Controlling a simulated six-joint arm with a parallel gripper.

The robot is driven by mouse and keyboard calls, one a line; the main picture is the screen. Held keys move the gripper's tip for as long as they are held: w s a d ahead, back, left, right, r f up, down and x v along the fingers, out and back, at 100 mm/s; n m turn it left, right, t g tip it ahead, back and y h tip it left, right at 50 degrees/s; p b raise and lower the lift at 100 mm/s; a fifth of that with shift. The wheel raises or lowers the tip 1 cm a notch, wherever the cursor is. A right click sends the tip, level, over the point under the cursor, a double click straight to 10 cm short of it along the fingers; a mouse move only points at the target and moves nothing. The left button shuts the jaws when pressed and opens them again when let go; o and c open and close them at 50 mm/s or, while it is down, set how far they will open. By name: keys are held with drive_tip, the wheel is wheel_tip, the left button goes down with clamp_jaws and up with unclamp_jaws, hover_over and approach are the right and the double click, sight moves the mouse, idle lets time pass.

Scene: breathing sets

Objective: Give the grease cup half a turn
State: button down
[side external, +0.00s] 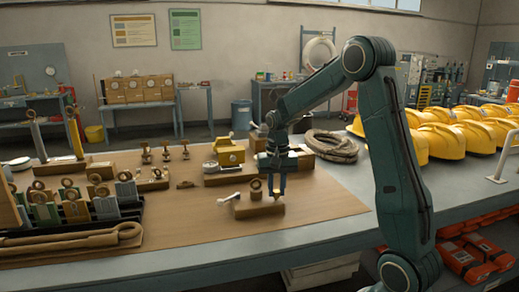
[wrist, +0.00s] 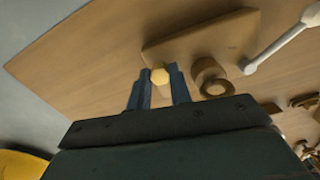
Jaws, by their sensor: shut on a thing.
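My gripper (side external: 277,194) points down at the right end of a wooden block (side external: 258,209) on the brown work mat. In the wrist view my gripper (wrist: 159,76) has its two blue-grey fingers closed on a small round yellowish piece (wrist: 160,77), which appears to be the grease cup. The block (wrist: 200,42) lies just beyond the fingertips. Beside the fingers a brown ring-shaped fitting (wrist: 211,78) stands on it; it also shows in the side view (side external: 256,184).
A white-tipped lever (side external: 231,198) sticks out at the block's left. A dark rack of ringed tags (side external: 75,225) stands left, yellow helmets (side external: 440,140) right. The mat in front of the block is clear.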

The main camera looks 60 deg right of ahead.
sight(277, 191)
drive_tip(key=m, duration=0.4)
drive_tip(key=shift+r+m, duration=0.1)
drive_tip(key=shift+m, duration=0.2)
drive_tip(key=m, duration=0.3)
drive_tip(key=shift+m, duration=0.3)
drive_tip(key=m, duration=0.4)
drive_tip(key=shift+d+m, duration=0.1)
drive_tip(key=shift+m, duration=1.9)
drive_tip(key=c, duration=1.3)
unclamp_jaws()
wheel_tip(277, 191, up, 14)
drive_tip(key=shift+f, duration=0.1)
